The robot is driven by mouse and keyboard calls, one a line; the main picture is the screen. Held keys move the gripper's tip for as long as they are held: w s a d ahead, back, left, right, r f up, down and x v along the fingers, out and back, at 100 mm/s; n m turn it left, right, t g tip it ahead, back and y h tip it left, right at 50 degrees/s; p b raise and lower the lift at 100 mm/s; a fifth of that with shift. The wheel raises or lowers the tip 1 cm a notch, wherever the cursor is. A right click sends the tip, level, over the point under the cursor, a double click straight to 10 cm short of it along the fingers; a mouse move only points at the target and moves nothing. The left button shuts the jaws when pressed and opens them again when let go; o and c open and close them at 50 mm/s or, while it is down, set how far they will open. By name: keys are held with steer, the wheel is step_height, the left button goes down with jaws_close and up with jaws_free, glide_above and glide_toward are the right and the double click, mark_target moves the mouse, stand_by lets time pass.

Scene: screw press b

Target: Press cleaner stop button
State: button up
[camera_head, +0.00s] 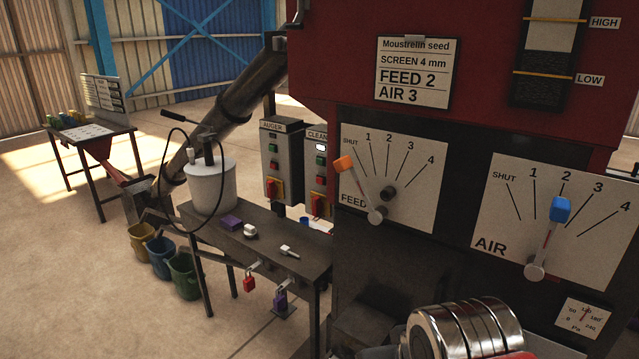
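The cleaner control box (311,178) is a grey box left of the red machine, its label cut off to "CLEAN" by the machine's dark front panel. It has a bright white lamp (320,147) at the top, a green button (320,161) below it, and a small red button (319,175) under that. A red and yellow switch (318,205) sits lower on the box. The box's right side is hidden. My gripper's fingers do not show in this view.
The auger box (279,165) stands just left, its top lamp dark. The orange feed lever (344,164) is at SHUT; the blue air lever (560,208) is at 2. A dark bench (262,238) with a white drum (210,188) and padlocks stands in front of the boxes.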

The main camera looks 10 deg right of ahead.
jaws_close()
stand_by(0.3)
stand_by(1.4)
